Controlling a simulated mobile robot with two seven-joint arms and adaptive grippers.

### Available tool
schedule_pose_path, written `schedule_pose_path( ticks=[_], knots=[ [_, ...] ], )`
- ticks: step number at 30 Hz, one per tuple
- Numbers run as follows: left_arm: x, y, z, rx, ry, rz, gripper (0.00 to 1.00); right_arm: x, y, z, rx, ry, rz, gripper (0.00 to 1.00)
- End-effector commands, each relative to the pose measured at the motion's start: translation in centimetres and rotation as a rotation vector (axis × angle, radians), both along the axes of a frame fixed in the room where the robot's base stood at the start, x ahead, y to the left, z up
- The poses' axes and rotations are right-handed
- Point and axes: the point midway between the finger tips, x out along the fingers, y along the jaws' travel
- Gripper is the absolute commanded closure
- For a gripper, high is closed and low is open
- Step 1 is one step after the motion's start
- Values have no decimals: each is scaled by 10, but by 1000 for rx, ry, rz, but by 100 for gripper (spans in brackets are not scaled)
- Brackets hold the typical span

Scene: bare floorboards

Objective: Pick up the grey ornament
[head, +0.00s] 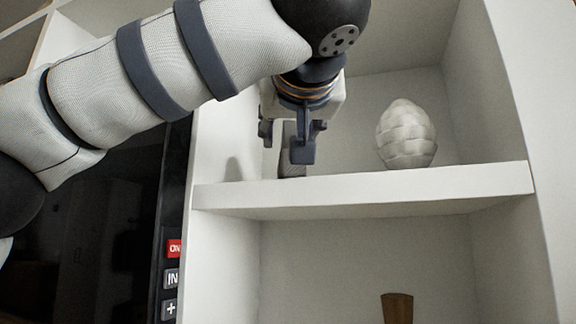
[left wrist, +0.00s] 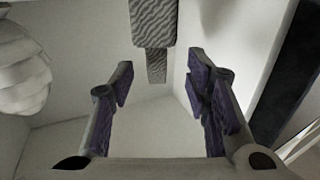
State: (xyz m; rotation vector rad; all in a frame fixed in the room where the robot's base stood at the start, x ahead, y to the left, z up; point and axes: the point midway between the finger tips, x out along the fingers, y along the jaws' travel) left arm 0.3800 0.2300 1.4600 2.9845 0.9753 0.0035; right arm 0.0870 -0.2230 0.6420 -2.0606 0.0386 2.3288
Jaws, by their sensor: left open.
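The grey ornament (head: 287,161) stands on the upper white shelf, partly hidden behind my left gripper in the head view. In the left wrist view the ornament (left wrist: 153,24) is a rippled grey block with a narrower part, cut off by the top edge. My left gripper (head: 290,138) is at the ornament in the head view. In the left wrist view its fingers (left wrist: 160,72) are apart, with nothing between their tips; the ornament lies beyond them, roughly in line with the gap. Whether they touch it cannot be told. My right gripper is not in view.
A white layered egg-shaped ornament (head: 406,136) stands to the right on the same shelf board (head: 370,188). The compartment has side walls and a back. A brown object (head: 397,307) is in the compartment below. A dark screen (head: 110,240) is at left.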

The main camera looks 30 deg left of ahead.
Motion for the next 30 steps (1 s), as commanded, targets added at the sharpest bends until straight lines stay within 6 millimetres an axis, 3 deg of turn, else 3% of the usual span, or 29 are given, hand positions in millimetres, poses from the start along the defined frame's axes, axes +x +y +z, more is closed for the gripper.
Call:
schedule_pose_path(
  ticks=[13,21,23,27,30],
  knots=[
    [67,44,-2,-3,7,0,57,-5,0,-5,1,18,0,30],
    [71,49,2,2,1,-1,57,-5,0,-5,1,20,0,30],
    [71,49,2,2,0,-1,66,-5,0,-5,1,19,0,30],
    [71,48,2,2,0,-1,98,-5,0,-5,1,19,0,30],
    [71,48,2,2,1,-1,100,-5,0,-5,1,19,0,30]
  ],
)
